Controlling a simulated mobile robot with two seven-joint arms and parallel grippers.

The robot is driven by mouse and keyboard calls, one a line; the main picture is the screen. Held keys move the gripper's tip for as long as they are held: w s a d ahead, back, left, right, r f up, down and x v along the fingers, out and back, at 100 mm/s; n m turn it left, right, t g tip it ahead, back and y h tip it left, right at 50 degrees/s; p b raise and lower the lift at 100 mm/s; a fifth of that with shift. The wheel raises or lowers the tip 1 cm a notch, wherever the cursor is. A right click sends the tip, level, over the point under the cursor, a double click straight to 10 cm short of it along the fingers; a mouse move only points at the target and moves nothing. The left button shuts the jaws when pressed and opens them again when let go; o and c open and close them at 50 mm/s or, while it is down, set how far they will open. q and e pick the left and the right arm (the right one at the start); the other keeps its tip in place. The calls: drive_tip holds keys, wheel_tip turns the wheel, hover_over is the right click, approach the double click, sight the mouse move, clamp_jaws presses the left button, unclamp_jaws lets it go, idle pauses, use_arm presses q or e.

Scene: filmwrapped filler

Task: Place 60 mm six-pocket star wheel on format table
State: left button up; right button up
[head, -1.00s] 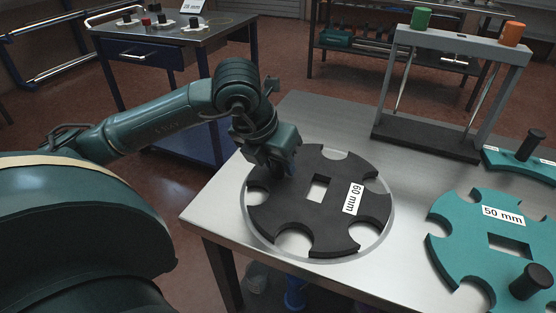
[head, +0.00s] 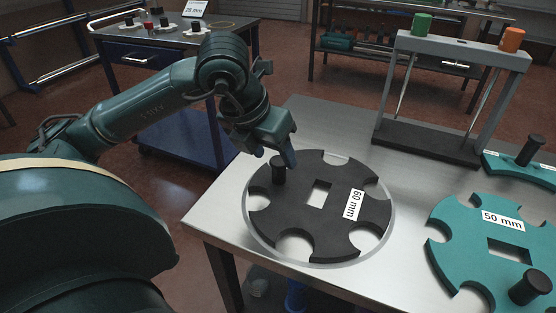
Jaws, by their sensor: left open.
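The black star wheel labelled 60 mm (head: 335,225) lies flat on the metal format table (head: 215,215), inside a pale ring outline. It has a square centre hole, rounded pockets round its rim and an upright black knob (head: 279,172) near its left edge. My left gripper (head: 280,158) is open, just above and behind the knob, and holds nothing. Whether a fingertip still touches the knob is hard to tell. My right gripper is not in view.
A teal 50 mm star wheel (head: 470,247) with a black knob lies to the right, and another teal part (head: 535,168) lies behind it. A grey frame (head: 460,48) with green and orange caps stands at the back. A blue cart (head: 165,50) stands beyond the table.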

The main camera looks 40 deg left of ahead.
use_arm(q)
drive_tip(key=p+v, duration=0.1)
drive_tip(key=v, duration=0.6)
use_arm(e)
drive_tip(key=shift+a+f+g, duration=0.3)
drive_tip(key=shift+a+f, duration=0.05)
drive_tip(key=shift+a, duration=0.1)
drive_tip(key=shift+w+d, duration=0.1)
